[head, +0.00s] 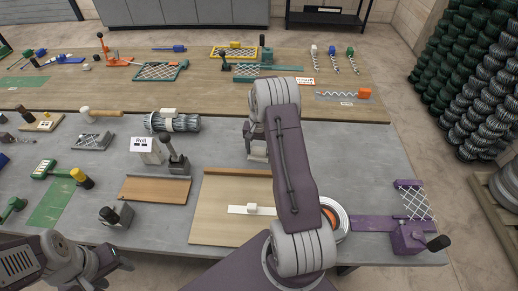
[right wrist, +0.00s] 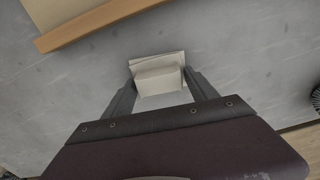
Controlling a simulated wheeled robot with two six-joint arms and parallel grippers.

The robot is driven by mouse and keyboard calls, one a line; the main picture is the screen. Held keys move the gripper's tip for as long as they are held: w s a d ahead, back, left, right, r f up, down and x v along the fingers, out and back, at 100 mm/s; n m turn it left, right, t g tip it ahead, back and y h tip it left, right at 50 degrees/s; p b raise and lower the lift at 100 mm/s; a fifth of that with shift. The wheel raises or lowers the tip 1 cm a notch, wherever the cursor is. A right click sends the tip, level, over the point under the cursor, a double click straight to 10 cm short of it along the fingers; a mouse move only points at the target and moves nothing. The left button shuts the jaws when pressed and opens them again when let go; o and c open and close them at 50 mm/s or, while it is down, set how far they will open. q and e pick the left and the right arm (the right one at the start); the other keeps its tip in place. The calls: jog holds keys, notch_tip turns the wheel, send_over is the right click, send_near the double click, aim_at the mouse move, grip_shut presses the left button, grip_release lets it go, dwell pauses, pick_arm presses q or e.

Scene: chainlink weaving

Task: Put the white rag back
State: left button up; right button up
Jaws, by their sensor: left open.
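A small folded white cloth, which looks like the rag (right wrist: 160,77), shows in the right wrist view above or on the grey table top. My right gripper (right wrist: 161,80) has one finger on each side of it; whether the fingers press on it or only stand beside it is not clear. In the head view my right gripper (head: 256,150) is over the middle of the grey table, mostly hidden by my own forearm. My left gripper (head: 118,264) is open and empty at the lower left, by the table's front edge.
A wooden board (head: 215,220) with a white strip (head: 238,209) lies in front of my right gripper. A purple tool (head: 407,237) sits at the right.

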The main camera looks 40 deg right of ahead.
aim_at(259, 148)
notch_tip(259, 148, up, 8)
jog(key=shift+r+b, duration=0.1)
jog(key=shift+b, duration=0.7)
jog(key=shift+a+r, duration=0.1)
jog(key=shift+r, duration=0.5)
jog(key=s+a+n+t, duration=0.1)
jog(key=s+a+n, duration=0.8)
jog(key=s+a, duration=0.8)
jog(key=a, duration=0.4)
jog(key=shift+s, duration=0.2)
